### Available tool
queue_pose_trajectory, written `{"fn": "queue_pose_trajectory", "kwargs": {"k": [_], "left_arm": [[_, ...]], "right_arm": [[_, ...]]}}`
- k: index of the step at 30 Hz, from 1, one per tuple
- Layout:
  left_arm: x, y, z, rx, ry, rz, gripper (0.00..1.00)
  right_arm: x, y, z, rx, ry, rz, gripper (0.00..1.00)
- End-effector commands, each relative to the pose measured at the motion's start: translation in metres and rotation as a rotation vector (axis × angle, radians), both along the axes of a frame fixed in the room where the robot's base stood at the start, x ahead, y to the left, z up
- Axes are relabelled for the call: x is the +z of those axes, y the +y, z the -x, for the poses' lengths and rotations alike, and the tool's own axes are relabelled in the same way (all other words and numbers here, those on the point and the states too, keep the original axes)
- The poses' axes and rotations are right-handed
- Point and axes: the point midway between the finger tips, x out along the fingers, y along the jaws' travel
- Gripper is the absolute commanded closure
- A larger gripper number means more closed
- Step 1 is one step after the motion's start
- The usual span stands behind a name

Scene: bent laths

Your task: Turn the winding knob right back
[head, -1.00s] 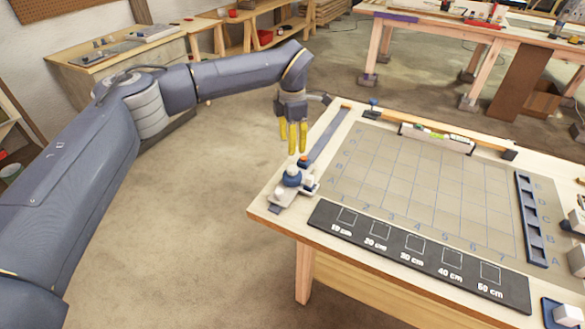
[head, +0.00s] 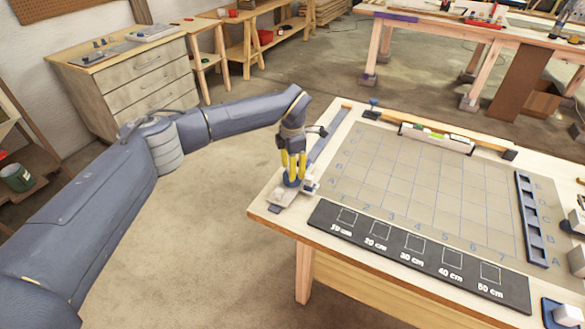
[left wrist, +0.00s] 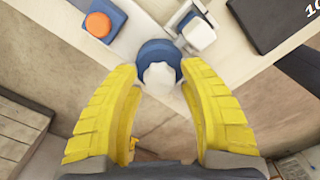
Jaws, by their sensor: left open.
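The winding knob, a blue round piece with a white faceted top, shows in the left wrist view (left wrist: 160,74) and, partly hidden by my fingers, in the head view (head: 291,182). It sits on a small fixture at the table's near left corner. My left gripper (head: 293,172) points down over it with its yellow fingers open. In the left wrist view the fingers (left wrist: 159,80) stand on either side of the knob, with gaps showing beside the white top. Whether they touch the blue part is unclear. My right gripper is not in view.
An orange button (left wrist: 98,24) on a blue base and a white block (left wrist: 199,33) sit close to the knob. A black strip (head: 412,254) with length labels lies along the table's front. A gridded board (head: 425,185) fills the middle. Open floor lies left of the table.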

Motion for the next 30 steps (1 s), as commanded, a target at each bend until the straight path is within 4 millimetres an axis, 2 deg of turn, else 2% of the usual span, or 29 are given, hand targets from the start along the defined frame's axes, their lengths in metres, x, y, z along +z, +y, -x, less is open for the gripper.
{"fn": "queue_pose_trajectory", "kwargs": {"k": [6,17,30], "left_arm": [[0.0002,-0.0001,-0.0001,0.000,0.000,0.000,0.58],[0.0004,-0.0001,-0.0001,0.000,0.000,0.000,1.00],[0.0005,0.0001,-0.0003,0.009,0.000,0.000,1.00]], "right_arm": [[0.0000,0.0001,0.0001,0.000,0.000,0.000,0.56],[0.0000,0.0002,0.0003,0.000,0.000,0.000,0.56],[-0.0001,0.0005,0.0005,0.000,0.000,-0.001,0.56]]}}
